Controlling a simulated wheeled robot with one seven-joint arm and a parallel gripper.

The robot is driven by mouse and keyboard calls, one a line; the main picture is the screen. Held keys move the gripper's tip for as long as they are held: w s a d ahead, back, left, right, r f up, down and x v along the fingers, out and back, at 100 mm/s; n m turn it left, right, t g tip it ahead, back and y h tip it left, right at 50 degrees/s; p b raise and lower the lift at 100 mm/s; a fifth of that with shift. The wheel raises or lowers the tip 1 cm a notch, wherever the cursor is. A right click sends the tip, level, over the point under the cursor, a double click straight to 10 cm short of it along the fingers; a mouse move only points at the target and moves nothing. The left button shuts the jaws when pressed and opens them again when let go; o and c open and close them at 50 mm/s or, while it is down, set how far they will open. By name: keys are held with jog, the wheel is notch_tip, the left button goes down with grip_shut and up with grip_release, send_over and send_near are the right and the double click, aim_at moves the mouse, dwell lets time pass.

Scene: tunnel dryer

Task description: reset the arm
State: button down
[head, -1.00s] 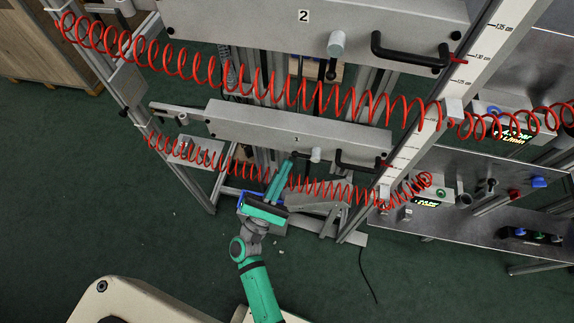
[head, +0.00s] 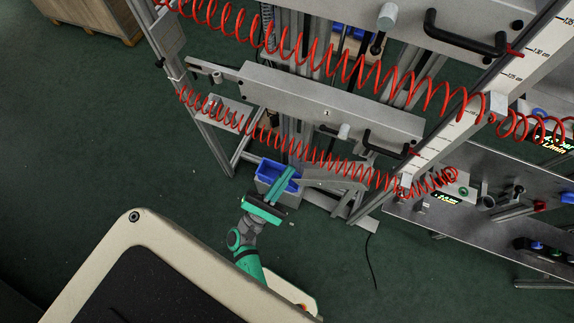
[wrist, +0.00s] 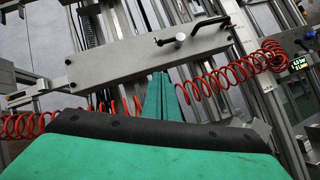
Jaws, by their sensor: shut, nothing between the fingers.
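I cannot tell from the wrist view how far the fingertips are from the panel.
Red coiled hoses (head: 290,143) stretch across the frame near my gripper. A black handle (head: 388,142) sticks out from the lower panel. A steel table (head: 440,210) stands at the right.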

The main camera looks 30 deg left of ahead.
dwell(0.3)
jog(key=s+d+r+m+g+y, duration=0.1)
jog(key=s+d+m+g, duration=0.3)
jog(key=m, duration=1)
jog(key=s+d+r+m+g+y, duration=0.2)
jog(key=s+d+m+g, duration=0.2)
jog(key=s+d+m, duration=0.6)
jog(key=d+m, duration=0.3)
jog(key=shift+s+r+m+g+y, duration=0.25)
jog(key=shift+r+m+g+y, duration=0.05)
jog(key=shift+m+g+y, duration=0.1)
